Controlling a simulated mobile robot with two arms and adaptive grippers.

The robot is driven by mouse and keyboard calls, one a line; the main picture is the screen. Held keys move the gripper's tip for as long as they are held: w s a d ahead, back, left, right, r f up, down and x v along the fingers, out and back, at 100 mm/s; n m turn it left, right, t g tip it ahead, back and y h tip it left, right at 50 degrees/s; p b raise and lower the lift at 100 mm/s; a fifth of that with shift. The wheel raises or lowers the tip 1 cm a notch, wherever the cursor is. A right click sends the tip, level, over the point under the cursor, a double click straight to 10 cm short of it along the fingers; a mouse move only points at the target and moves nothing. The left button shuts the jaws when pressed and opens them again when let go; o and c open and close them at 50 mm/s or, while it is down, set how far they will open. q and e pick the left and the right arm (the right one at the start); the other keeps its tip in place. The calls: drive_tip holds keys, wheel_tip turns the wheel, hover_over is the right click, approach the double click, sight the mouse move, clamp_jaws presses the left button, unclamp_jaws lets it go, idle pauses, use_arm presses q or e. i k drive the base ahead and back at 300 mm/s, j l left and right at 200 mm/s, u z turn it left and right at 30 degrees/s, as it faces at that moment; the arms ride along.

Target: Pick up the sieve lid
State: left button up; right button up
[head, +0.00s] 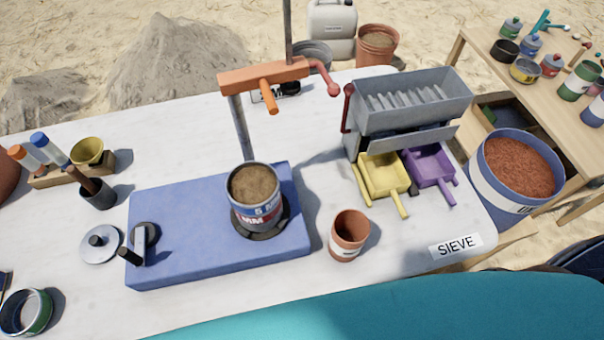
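A flat round silver disc with a dark knob, which looks like the sieve lid (99,246), lies on the white table at the left, just beside the blue platform. The sieve (256,215), a can marked "5 MM", stands upright and uncovered on a dark ring on the blue platform (195,262). Brown soil fills it near the rim. Neither of my grippers shows in the head view.
A small clamp-like part with a black handle (130,256) sits at the platform's left edge, close to the lid. A green-banded ring container (27,312) is at front left, a dark cup (98,197) behind. A terracotta pot (348,236) stands right of the platform.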

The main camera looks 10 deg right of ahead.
sight(99, 244)
drive_tip(key=k+j+u, duration=0.15)
drive_tip(key=u, duration=0.35)
drive_tip(key=j+u, duration=0.5)
drive_tip(key=k+l, duration=0.05)
drive_tip(key=l, duration=0.05)
